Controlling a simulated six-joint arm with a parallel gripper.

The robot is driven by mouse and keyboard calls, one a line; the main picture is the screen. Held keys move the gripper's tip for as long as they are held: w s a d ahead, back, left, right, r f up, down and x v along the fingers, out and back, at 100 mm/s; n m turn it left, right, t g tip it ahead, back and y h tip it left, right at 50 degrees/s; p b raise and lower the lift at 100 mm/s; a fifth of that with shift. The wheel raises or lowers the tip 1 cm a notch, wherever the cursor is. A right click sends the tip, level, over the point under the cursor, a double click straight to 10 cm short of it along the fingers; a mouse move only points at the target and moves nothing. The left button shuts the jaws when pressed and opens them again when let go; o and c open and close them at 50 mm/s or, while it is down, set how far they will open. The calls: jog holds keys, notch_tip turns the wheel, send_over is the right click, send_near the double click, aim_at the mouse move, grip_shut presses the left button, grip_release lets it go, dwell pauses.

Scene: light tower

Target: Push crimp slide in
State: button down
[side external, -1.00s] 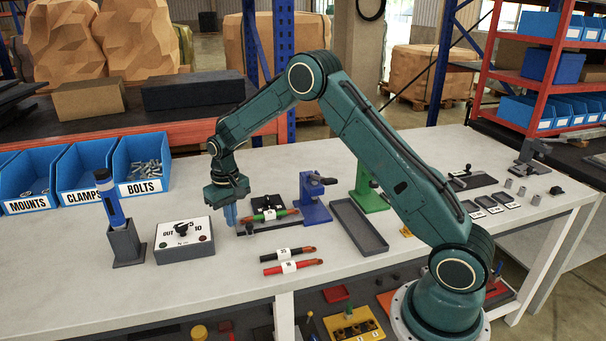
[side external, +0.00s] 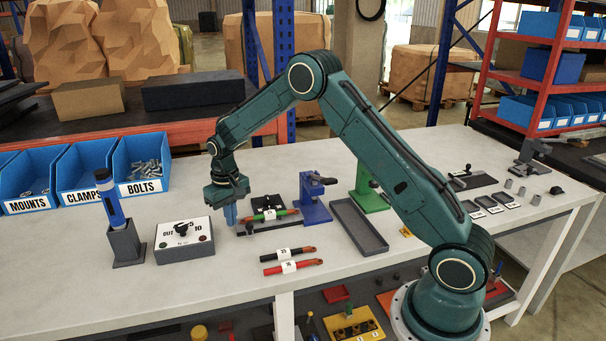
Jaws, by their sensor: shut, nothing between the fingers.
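The fingertips are low over the table, at the left end of a dark flat bar (side external: 263,227), which I take for the crimp slide's rail. Whether the tips touch the slide cannot be told at this size. A black block (side external: 266,201) stands just behind the bar.
A box with a knob (side external: 184,241) and a blue tool in a stand (side external: 118,225) are at left. A blue press (side external: 314,199), an empty dark tray (side external: 359,227) and a green stand (side external: 370,190) are at right. Labelled cables (side external: 290,266) lie in front.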

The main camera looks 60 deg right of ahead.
jog(key=shift+f, duration=0.1)
jog(key=shift+f, duration=1.9)
jog(key=shift+s+d, duration=3.35)
dwell(1.1)
jog(key=shift+w+r, duration=0.1)
jog(key=shift+r, duration=0.1)
jog(key=shift+w+a+r, duration=0.25)
jog(key=shift+a+r, duration=0.05)
jog(key=shift+r, duration=0.15)
jog(key=shift+w+a+r, duration=0.25)
jog(key=shift+r, duration=0.15)
